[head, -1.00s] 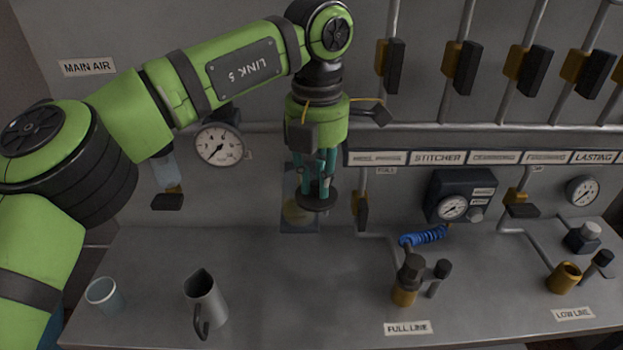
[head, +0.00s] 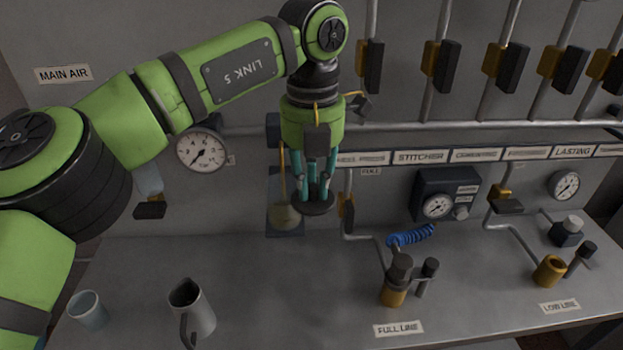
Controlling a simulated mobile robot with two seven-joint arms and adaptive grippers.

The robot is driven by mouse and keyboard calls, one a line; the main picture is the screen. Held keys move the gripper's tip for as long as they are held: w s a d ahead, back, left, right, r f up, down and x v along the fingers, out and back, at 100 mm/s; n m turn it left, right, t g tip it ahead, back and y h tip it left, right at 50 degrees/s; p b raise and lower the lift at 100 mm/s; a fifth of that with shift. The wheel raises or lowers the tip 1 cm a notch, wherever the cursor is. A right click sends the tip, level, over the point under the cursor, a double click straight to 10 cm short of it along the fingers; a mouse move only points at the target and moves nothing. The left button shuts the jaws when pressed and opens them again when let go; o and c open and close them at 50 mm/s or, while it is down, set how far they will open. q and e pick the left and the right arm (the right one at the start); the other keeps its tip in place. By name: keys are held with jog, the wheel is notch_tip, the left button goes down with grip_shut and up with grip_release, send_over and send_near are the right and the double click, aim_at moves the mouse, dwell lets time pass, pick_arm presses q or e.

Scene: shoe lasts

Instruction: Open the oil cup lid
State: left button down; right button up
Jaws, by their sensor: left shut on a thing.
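My left gripper (head: 314,188) points down in front of the back wall, its teal fingers shut on a dark round disc (head: 313,206), which looks like the oil cup lid. The disc is roughly level and held above the bench. Just left of it and partly behind, a clear cup with yellowish contents (head: 286,217) shows against a dark plate on the wall. I cannot tell whether the disc still touches this cup. My right gripper is not in view.
A grey jug (head: 193,312) and a pale blue cup (head: 88,309) stand at the front left of the bench (head: 250,290). Brass fittings with dark knobs (head: 396,285) stand by the FULL LINE label. Pipes, gauges and valves line the wall. The bench middle is clear.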

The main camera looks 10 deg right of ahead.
aim_at(313, 186)
pick_arm(q)
jog(key=c, duration=1.1)
grip_release()
jog(key=shift+d, duration=0.1)
notch_tip(313, 186, up, 8)
jog(key=shift+f, duration=0.25)
